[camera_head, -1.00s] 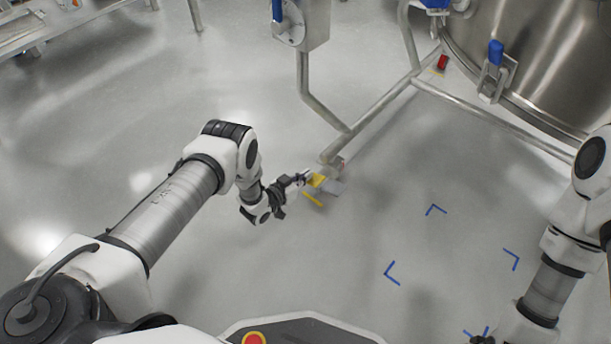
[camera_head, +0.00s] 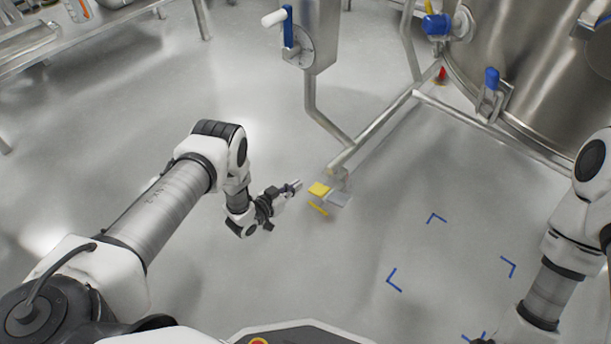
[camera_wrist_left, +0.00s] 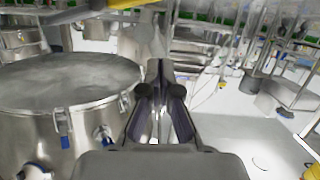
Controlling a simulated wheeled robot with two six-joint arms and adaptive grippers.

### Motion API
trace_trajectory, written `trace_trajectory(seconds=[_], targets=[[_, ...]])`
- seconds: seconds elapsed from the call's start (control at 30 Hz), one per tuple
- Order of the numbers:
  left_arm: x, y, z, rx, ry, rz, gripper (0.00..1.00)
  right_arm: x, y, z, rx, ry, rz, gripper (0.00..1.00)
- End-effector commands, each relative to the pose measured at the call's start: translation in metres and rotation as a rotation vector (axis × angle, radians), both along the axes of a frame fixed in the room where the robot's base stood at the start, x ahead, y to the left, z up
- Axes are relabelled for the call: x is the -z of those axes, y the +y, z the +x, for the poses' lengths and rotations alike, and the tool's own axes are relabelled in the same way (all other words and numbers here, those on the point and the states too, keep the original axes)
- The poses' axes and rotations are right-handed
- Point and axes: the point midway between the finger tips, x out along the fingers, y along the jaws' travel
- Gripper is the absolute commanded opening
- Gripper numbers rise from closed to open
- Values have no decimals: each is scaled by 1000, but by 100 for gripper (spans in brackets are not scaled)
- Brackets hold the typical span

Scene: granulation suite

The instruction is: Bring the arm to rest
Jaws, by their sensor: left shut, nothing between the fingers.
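My left arm comes in from the left of the head view and bends down at the elbow. Its gripper (camera_head: 295,186) is shut and empty, over the floor just left of a yellow piece in the picture. In the left wrist view the gripper (camera_wrist_left: 157,85) shows from behind, its dark fingers together and pointing away, with nothing between them. My right arm comes in at the right edge of the head view and runs down out of the picture; its gripper is not visible.
A small yellow and grey fixture (camera_head: 319,189) sits by the foot of a steel pipe frame (camera_head: 385,121). A large steel vessel (camera_head: 535,75) stands at top right. Blue corner marks (camera_head: 394,281) lie on open floor. The wrist view shows a round steel vessel (camera_wrist_left: 88,120) at left.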

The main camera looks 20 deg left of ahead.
Motion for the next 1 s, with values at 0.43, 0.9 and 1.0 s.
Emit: trace_trajectory(seconds=[0.43, 0.9, 1.0], targets=[[-7, 14, -32, 0, -1, 1, 0, -16, 0, 0, 0, 0, 0, 63], [-87, -29, -20, -38, 132, -6, 0, -18, 0, 0, 0, 0, 0, 63], [-81, -32, -72, -95, 362, 40, 0, -19, 0, 0, 0, 0, 0, 63]])
